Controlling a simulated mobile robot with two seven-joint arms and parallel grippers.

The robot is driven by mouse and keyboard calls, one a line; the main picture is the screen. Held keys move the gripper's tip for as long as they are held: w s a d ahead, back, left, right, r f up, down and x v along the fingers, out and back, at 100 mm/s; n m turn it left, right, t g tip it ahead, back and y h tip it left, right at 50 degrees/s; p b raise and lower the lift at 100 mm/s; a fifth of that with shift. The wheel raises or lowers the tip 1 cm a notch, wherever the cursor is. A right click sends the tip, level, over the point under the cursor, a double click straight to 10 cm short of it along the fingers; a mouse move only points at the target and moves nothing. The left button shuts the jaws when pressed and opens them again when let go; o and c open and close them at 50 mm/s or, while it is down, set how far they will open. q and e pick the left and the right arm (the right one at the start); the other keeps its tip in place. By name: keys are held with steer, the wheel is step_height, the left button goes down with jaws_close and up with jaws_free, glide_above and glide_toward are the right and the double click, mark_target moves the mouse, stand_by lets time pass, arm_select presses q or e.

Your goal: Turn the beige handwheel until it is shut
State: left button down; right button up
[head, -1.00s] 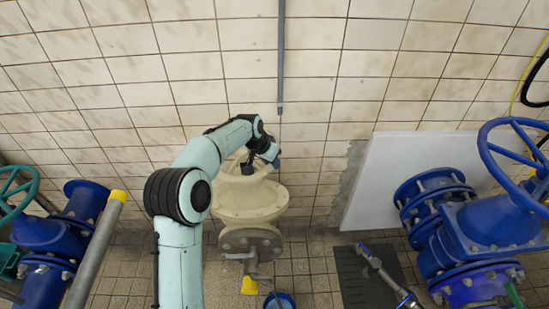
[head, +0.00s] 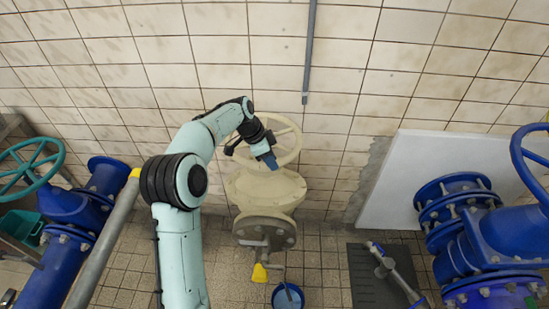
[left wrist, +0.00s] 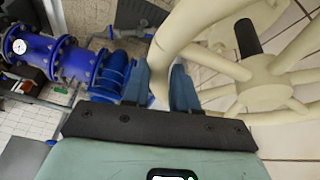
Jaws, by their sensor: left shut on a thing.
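The beige handwheel (head: 297,138) sits on top of a beige valve (head: 265,190) in front of the tiled wall. My left gripper (head: 266,158) is at the near side of the wheel's rim, with its blue fingers pointing down. In the left wrist view, the fingers of my left gripper (left wrist: 160,88) stand on either side of the thick rim of the handwheel (left wrist: 183,28) and are shut on it. The wheel's spokes, hub and a dark upright peg show at the right. In the head view, my arm hides the wheel's left part. My right gripper is not in view.
Blue pipework with a green handwheel (head: 32,165) stands at the left, beside a grey pole (head: 105,235). Large blue valves (head: 490,235) stand at the right by a white panel (head: 440,180). A blue bucket (head: 288,297) is on the floor.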

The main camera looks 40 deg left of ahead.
arm_select(q)
steer(key=shift+s+a, duration=0.2)
stand_by(0.3)
steer(key=c, duration=0.9)
jaws_free()
steer(key=shift+s, duration=0.1)
steer(key=shift+a+r, duration=0.1)
steer(key=shift+r, duration=0.3)
steer(key=p+v, duration=0.1)
steer(key=v, duration=1.1)
steer(key=shift+s+a+r+p, duration=0.1)
steer(key=shift+r+p, duration=0.15)
steer(key=shift+p, duration=0.1)
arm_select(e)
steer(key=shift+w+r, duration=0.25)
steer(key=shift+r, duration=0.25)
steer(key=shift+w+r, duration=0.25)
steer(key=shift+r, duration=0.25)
arm_select(q)
steer(key=shift+f, duration=0.1)
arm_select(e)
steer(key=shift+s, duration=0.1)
